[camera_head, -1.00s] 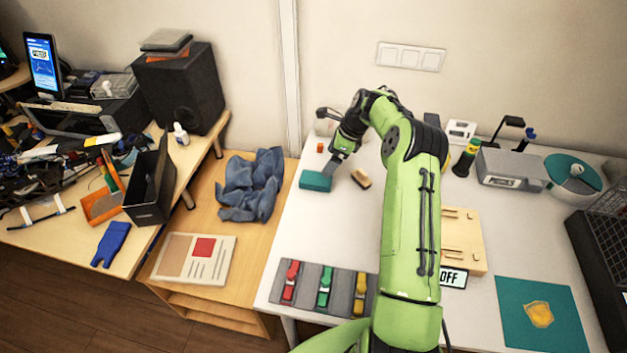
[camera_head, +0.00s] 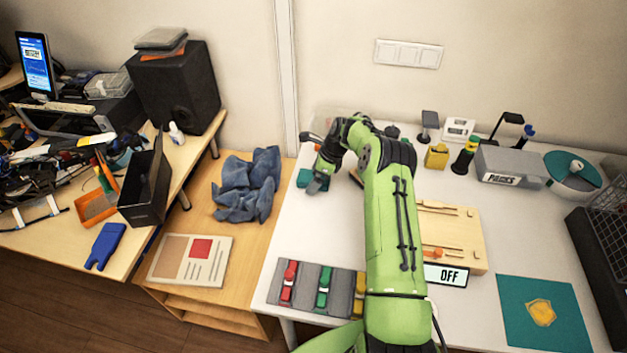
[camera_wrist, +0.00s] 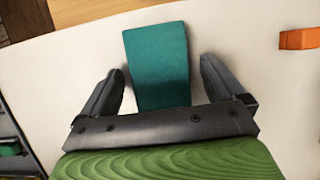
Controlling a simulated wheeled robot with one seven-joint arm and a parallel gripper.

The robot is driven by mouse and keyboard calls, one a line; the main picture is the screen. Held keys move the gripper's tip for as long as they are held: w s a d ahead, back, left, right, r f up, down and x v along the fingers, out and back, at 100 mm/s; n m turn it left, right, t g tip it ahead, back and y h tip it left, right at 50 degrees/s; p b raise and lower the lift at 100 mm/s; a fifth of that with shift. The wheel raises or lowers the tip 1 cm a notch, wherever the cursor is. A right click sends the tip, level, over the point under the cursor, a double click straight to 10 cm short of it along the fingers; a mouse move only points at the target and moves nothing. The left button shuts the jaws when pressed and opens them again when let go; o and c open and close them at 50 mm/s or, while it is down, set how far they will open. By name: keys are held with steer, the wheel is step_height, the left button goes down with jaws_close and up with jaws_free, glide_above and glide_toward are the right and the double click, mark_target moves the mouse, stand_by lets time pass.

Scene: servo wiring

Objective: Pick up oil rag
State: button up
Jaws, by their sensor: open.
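A flat teal folded piece (camera_head: 304,178), possibly the oil rag, lies on the white table's left side, partly hidden by my gripper (camera_head: 318,184). In the wrist view the teal piece (camera_wrist: 158,60) lies between the two dark fingers of my gripper (camera_wrist: 162,68). The fingers are open, with a gap on each side, and its near end is hidden by the gripper's body. A crumpled blue-grey cloth (camera_head: 246,186) lies on the lower wooden table, apart from my gripper.
An orange block (camera_wrist: 300,38) lies to the right in the wrist view. A grey strip with coloured clamps (camera_head: 323,287) lies at the table's front. A wooden board (camera_head: 450,235) lies right of my arm. A booklet (camera_head: 190,260) lies on the lower table.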

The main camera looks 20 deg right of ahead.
steer(key=shift+f, duration=0.15)
steer(key=c, duration=1)
step_height(320, 180, up, 10)
steer(key=shift+r+p, duration=0.2)
steer(key=shift+p, duration=0.55)
steer(key=shift+c, duration=0.2)
